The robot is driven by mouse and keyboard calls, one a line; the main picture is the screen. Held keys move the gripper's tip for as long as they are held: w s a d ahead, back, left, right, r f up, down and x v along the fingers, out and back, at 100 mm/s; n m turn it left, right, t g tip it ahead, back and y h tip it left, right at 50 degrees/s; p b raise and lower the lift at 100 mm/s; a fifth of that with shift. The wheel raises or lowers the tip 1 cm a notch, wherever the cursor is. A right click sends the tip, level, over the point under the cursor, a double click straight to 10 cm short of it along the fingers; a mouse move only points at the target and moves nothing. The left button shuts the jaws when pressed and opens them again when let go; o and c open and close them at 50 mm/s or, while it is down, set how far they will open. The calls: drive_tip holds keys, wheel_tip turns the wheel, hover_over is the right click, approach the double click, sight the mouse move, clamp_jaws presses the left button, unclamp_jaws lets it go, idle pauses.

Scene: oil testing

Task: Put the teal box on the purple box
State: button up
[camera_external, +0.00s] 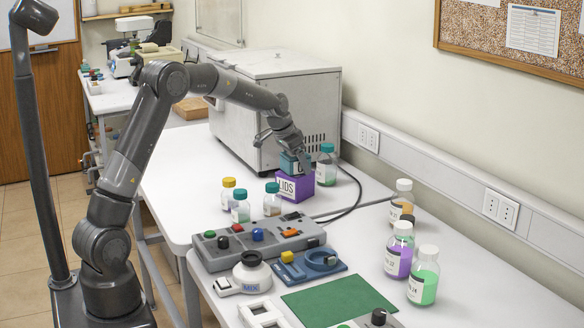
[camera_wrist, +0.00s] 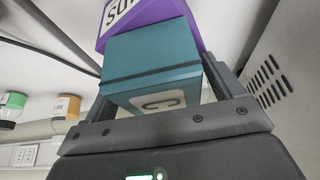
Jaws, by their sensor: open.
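My gripper (camera_external: 293,156) is open at the teal box, coming from above.
Several capped bottles stand close by: a teal-capped one (camera_external: 326,166) just right of the boxes and another (camera_external: 272,200) in front. The white machine (camera_external: 280,95) is behind. A grey control panel (camera_external: 258,240) lies nearer the camera.

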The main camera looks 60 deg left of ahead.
drive_tip(key=v, duration=1.2)
drive_tip(key=s+d+r, duration=0.5)
drive_tip(key=s+d, duration=0.4)
drive_tip(key=s+d+f, duration=0.2)
drive_tip(key=s+d, duration=0.2)
drive_tip(key=s, duration=0.5)
drive_tip(key=s+d+f, duration=0.2)
drive_tip(key=s+d, duration=0.3)
drive_tip(key=s, duration=0.4)
drive_tip(key=s+d+f+t, duration=0.1)
drive_tip(key=s+d, duration=0.3)
drive_tip(key=s, duration=0.5)
drive_tip(key=shift+s+d+f, duration=0.15)
drive_tip(key=shift+d+f, duration=0.15)
drive_tip(key=shift+f, duration=0.25)
